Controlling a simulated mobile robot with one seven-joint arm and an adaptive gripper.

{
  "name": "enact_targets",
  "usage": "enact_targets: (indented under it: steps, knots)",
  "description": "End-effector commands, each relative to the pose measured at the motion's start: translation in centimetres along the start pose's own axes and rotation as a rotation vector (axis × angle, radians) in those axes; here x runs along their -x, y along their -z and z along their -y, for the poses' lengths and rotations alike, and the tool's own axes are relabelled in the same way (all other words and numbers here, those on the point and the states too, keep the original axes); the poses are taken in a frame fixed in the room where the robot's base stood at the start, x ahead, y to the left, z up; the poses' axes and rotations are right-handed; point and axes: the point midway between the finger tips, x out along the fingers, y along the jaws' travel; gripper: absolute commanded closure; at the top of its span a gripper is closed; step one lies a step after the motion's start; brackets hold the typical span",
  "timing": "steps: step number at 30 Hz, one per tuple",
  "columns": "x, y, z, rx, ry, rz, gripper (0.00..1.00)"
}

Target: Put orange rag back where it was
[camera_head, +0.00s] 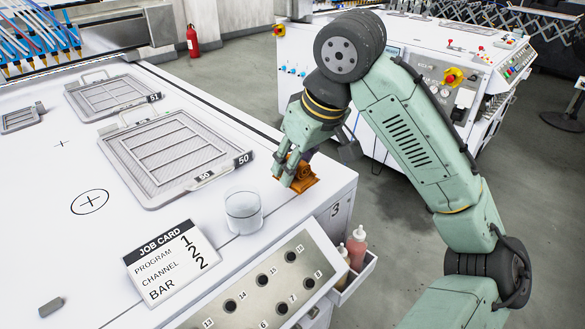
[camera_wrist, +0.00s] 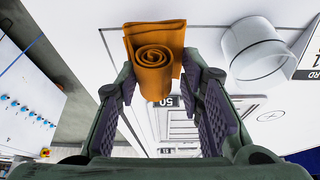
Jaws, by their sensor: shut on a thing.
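The orange rag (camera_head: 303,184) is at the right edge of the white machine top (camera_head: 180,215), to the right of the glass beaker (camera_head: 243,212). In the wrist view the rag (camera_wrist: 152,62) is rolled, with its spiral end facing the camera. My gripper (camera_head: 292,172) comes down over the rag and is shut on it, with one finger on each side in the wrist view (camera_wrist: 160,92). I cannot tell whether the rag touches the machine top. The fingers hide part of it in the head view.
The clear beaker stands close to my gripper, also in the wrist view (camera_wrist: 258,52). A job card (camera_head: 171,262) lies in front and mesh trays (camera_head: 170,158) behind. A button panel (camera_head: 265,285) and bottles (camera_head: 356,247) are at the near edge.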

Motion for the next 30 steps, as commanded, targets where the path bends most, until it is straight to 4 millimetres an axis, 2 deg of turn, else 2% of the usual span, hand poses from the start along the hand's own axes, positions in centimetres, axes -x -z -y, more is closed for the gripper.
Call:
enact_targets:
  steps: [3, 6, 15, 26, 27, 30]
  knots:
    - [-0.5, 1.2, -0.6, 0.0, 0.0, 0.001, 0.88]
    - [-0.9, 1.5, -0.8, -0.002, -0.003, 0.0, 0.88]
    - [-3.9, 0.2, -0.8, -0.003, -0.003, 0.001, 0.88]
    - [-4.4, 0.0, -0.8, -0.002, -0.001, 0.0, 0.88]
    - [-4.3, 0.0, -0.8, -0.001, -0.002, 0.0, 0.63]
    - [-4.3, 0.0, -0.8, -0.002, -0.002, 0.0, 0.57]
